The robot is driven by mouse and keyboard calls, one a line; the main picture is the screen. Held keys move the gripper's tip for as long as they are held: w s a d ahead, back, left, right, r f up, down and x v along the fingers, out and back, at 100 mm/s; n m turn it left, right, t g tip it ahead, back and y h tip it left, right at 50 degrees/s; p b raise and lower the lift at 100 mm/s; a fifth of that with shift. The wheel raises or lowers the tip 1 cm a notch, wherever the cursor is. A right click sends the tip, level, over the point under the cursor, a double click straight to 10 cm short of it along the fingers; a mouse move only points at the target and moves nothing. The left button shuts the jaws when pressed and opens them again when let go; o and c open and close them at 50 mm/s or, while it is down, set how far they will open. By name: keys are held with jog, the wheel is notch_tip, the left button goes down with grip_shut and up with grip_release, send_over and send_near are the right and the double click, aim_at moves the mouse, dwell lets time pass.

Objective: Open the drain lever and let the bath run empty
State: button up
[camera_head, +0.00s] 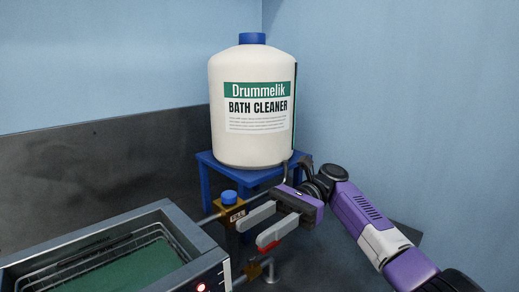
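The bath (196,243) is a metal tank at the lower left with green liquid and a wire rack inside. A red lever (268,248) shows just below my gripper, above a brass valve (252,270) on a pipe at the bath's right end; it is probably the drain lever, and part of it is hidden by a finger. My gripper (250,234) comes in from the right, with its two grey fingers apart and nothing seen between them. The fingertips are close to the red lever; I cannot tell whether they touch it.
A brass fill valve (232,214) with a blue knob sits just behind my fingers. A large white bath cleaner drum (251,145) with a blue cap stands on a blue stand (205,177) behind. A red light (202,287) glows on the bath's end. Walls close the corner.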

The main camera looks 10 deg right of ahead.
aim_at(260, 252)
notch_tip(260, 252, up, 15)
jog(key=p, duration=0.1)
jog(key=shift+p, duration=0.35)
jog(key=shift+r, duration=0.1)
